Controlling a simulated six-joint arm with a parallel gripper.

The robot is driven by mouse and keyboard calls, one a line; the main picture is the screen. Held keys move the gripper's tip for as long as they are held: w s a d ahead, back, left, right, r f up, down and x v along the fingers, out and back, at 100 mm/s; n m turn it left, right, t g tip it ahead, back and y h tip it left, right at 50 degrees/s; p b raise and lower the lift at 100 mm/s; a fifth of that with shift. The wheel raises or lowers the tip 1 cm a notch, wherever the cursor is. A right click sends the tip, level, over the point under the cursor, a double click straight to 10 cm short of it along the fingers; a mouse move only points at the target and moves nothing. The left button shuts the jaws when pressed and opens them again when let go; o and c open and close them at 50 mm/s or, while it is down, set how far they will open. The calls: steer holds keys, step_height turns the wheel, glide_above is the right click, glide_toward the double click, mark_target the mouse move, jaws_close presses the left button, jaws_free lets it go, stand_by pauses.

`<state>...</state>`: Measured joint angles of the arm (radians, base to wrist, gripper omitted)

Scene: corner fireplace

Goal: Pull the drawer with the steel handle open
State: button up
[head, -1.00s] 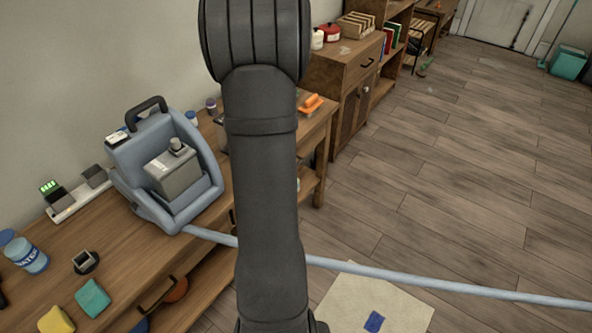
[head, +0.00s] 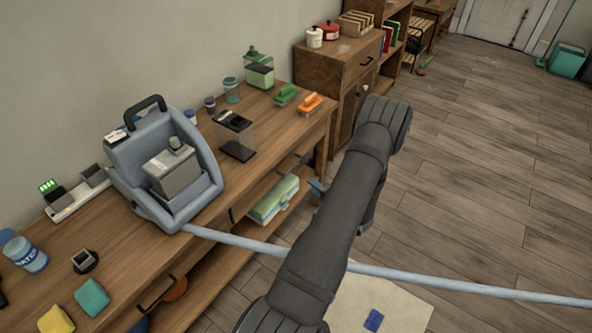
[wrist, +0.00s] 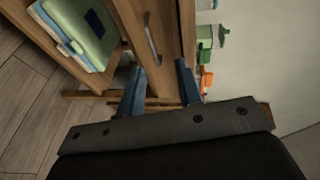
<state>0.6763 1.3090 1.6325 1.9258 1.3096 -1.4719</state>
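The steel handle (wrist: 151,38) is a grey bar on a wooden drawer front (wrist: 168,25) in the wrist view. The drawer looks closed. My gripper (wrist: 161,74) is open and empty, with one blue finger on each side of the handle's line. The handle shows beyond the fingertips, apart from them. In the head view my gripper (head: 317,188) is at the right end of the workbench (head: 205,240), in front of its edge. My arm hides most of the gripper there.
A green folder stack (head: 274,198) lies on the lower shelf. Green (head: 286,95) and orange (head: 310,103) brushes stand on the benchtop. The floor to the right is clear.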

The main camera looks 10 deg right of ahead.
steer(key=w+a+f, duration=0.2)
steer(key=w, duration=0.5)
steer(key=w+a+f+m+h, duration=0.1)
steer(key=w+a+f, duration=0.1)
steer(key=w, duration=0.6)
steer(key=shift+f+t+h, duration=0.3)
steer(key=shift+f+t, duration=0.1)
steer(key=shift+f, duration=0.15)
steer(key=shift+a, duration=0.1)
jaws_close()
